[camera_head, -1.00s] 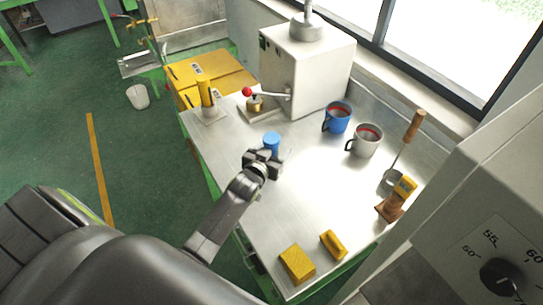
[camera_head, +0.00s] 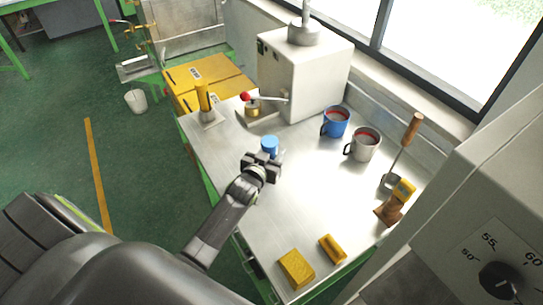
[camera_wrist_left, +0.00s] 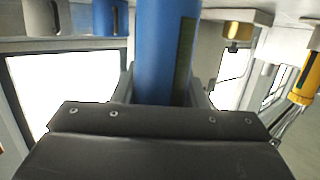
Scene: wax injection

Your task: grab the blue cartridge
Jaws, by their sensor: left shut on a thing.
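The blue cartridge (camera_head: 270,144) is upright near the middle of the metal table, its round blue top showing in the head view. My left gripper (camera_head: 265,158) is shut on it. The left wrist view shows the blue cartridge (camera_wrist_left: 160,45) as a blue cylinder with a dark strip on its side, between the two fingers. The gripper hides the cartridge's lower part in the head view, so I cannot tell whether it touches the table. My right gripper is not in view.
A blue mug (camera_head: 335,122) and a grey mug (camera_head: 363,145) stand to the right. A white machine (camera_head: 305,75) is behind. A yellow cylinder (camera_head: 203,96) stands at the back left. Two yellow blocks (camera_head: 296,269) (camera_head: 332,248) lie at the front. A wooden holder (camera_head: 388,211) stands at the right.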

